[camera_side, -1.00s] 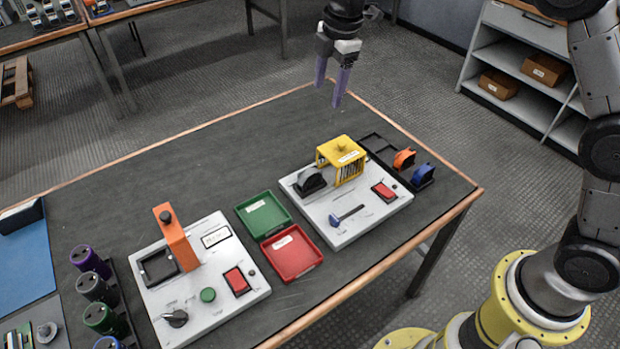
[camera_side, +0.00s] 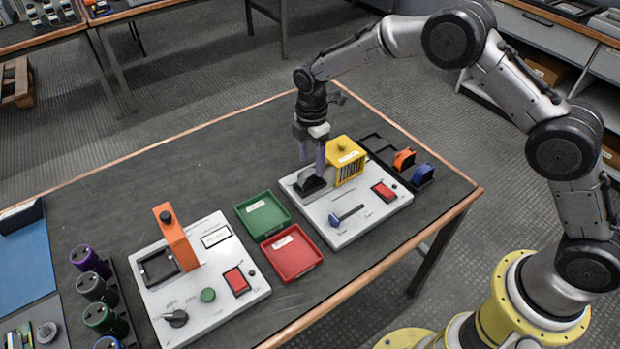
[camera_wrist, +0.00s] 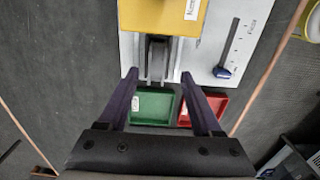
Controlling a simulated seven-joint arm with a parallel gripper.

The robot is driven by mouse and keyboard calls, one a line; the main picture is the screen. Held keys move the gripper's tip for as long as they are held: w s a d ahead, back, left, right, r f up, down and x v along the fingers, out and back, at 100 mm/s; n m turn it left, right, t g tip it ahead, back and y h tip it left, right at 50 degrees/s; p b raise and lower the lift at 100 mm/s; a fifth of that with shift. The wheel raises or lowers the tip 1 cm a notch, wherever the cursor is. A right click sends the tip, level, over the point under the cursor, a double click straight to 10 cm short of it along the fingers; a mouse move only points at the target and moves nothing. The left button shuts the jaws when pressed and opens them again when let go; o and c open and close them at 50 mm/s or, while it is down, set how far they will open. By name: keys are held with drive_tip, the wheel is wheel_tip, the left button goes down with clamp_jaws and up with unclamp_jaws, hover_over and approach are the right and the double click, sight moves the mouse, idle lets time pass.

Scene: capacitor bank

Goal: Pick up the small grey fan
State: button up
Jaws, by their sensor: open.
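The small grey fan (camera_side: 309,186) stands on the white panel (camera_side: 342,234) at the right of the table, beside the yellow cage (camera_side: 349,158). In the wrist view the grey fan (camera_wrist: 157,60) shows just beyond the gap between my fingertips, next to the yellow cage. My gripper (camera_side: 312,167) is open and points down at the fan, with its purple fingers at or just above the fan's top. It also shows in the wrist view (camera_wrist: 160,76), empty between the fingers. I cannot tell whether a finger touches the fan. The fingers partly hide it in the side view.
The yellow cage stands close to the fan. A blue-knobbed slider (camera_side: 347,215) and a red switch (camera_side: 384,191) are on the same panel. Green (camera_side: 264,232) and red (camera_side: 291,271) trays lie to its left. Orange (camera_side: 404,158) and blue (camera_side: 422,175) fans stand in a rack behind.

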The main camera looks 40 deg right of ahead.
sight(310, 171)
drive_tip(key=shift+w+a+f, duration=0.1)
drive_tip(key=shift+f, duration=1.25)
drive_tip(key=shift+w+f, duration=0.1)
drive_tip(key=shift+f, duration=1.2)
clamp_jaws()
